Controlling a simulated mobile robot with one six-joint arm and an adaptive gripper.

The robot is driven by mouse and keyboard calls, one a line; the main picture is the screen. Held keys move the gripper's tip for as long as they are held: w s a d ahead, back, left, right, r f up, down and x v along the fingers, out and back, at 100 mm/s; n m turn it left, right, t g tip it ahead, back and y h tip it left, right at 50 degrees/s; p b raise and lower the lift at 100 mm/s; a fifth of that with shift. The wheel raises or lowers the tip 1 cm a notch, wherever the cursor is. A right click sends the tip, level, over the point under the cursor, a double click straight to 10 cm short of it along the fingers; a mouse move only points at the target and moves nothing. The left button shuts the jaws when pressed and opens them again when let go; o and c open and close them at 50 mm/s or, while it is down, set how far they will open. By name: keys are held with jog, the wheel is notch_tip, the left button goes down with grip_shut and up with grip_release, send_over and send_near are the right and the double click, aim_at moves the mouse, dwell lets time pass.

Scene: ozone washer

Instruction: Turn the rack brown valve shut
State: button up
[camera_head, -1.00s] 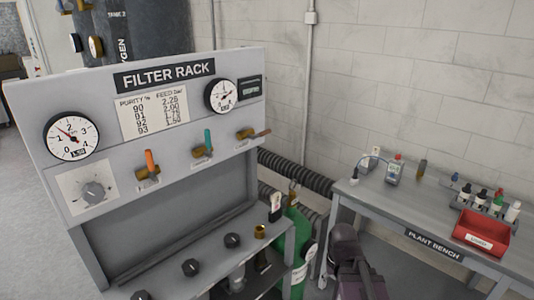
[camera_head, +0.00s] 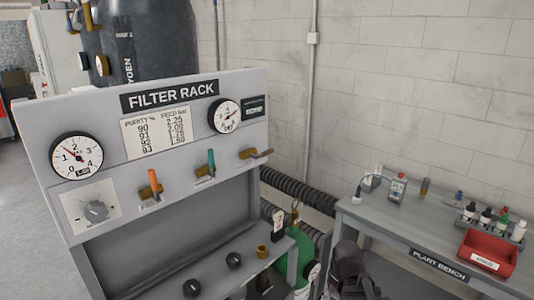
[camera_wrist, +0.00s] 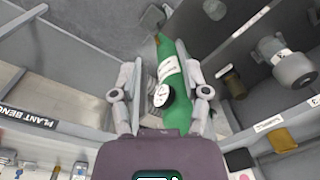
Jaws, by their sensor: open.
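The brown valve (camera_head: 255,153) is at the right end of a row of three valves on the filter rack's (camera_head: 60,104) front panel. Its brown handle lies nearly sideways, pointing right. The teal valve (camera_head: 211,162) and the orange valve (camera_head: 153,184) to its left have upright handles. My gripper (camera_wrist: 166,92) is open and empty in the wrist view, above a green cylinder (camera_wrist: 170,72) with a small gauge. The cylinder shows between the fingers, with no visible grip on it. In the head view my arm shows low, right of the rack and well away from the valve.
Black knobs (camera_head: 191,288) and a brass fitting (camera_head: 262,251) stand on the rack's lower shelf. The plant bench (camera_head: 400,222) stands at right with bottles and a red bin (camera_head: 487,252). A dark corrugated hose (camera_head: 300,190) runs along the wall behind the cylinder.

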jog(key=w+a+r+y+p, duration=0.3)
jog(key=w+a+r+y, duration=0.25)
jog(key=w, duration=0.25)
jog(key=n+g+y+p, duration=0.1)
jog(key=n+y+p, duration=0.1)
jog(key=y+p, duration=0.85)
send_near(271, 153)
notch_tip(271, 153, down, 3)
jog(key=d+y+b, duration=0.2)
jog(key=d+y, duration=0.1)
jog(key=shift+w+a+r, duration=0.1)
jog(key=shift+w, duration=0.05)
jog(key=a, duration=0.4)
jog(key=a+r+p, duration=0.1)
jog(key=a, duration=0.4)
jog(key=a+r, duration=0.1)
jog(key=a, duration=0.3)
jog(key=shift+s+a+p, duration=0.35)
jog(key=shift+s+a, duration=0.05)
grip_shut()
